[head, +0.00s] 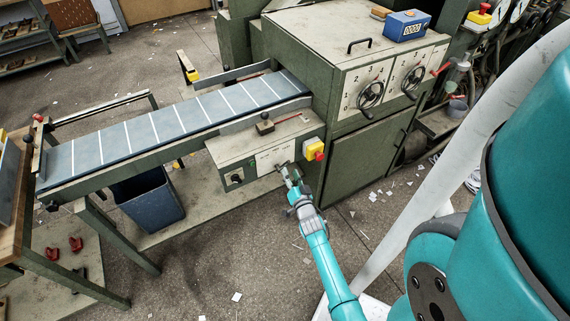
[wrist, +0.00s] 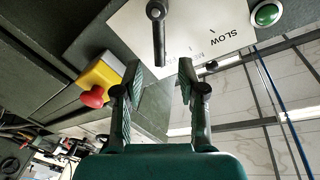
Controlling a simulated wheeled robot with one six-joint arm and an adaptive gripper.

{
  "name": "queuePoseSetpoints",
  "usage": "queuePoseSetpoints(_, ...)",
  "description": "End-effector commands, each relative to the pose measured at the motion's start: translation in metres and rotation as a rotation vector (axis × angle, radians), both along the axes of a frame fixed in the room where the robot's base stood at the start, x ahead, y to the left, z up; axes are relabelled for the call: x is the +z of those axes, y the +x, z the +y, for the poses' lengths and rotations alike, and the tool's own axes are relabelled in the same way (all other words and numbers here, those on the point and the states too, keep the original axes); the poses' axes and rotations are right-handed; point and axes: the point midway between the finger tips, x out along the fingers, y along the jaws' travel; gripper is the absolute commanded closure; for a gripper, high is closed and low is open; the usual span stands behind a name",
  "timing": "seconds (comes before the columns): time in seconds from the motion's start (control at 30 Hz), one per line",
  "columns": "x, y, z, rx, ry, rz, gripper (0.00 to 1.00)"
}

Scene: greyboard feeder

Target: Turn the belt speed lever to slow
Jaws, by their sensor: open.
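The belt speed lever (wrist: 158,38) is a dark bar hanging from a round pivot on a white label plate (wrist: 205,22) in the wrist view. It points down the picture, away from the word SLOW on the plate's right part; a fainter word sits between them. My gripper (wrist: 159,77) is open, its fingertips either side of the lever's free end, with a visible gap on both sides. In the head view my gripper (head: 284,172) is at the front of the control box (head: 222,152), by its label plate (head: 270,158). There it hides much of the lever.
A red mushroom button on a yellow box (wrist: 100,75) is left of the fingers in the wrist view; it also shows in the head view (head: 313,149). A green button (wrist: 267,14) is beyond SLOW. The belt (head: 150,130) runs behind. Floor in front is open.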

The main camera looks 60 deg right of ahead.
Motion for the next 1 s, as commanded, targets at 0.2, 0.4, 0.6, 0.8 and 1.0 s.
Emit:
queuePoseSetpoints(0.2, 0.001, 0.026, -0.025, 0.000, -0.001, -0.001, 0.60)
queuePoseSetpoints(0.4, 0.000, 0.039, -0.038, 0.000, 0.000, 0.000, 0.60)
queuePoseSetpoints(0.6, 0.000, 0.043, -0.042, 0.000, 0.000, 0.000, 0.60)
queuePoseSetpoints(0.8, 0.000, 0.043, -0.041, 0.000, 0.000, 0.000, 0.60)
queuePoseSetpoints(1.0, 0.000, 0.043, -0.041, 0.000, 0.000, 0.000, 1.00)
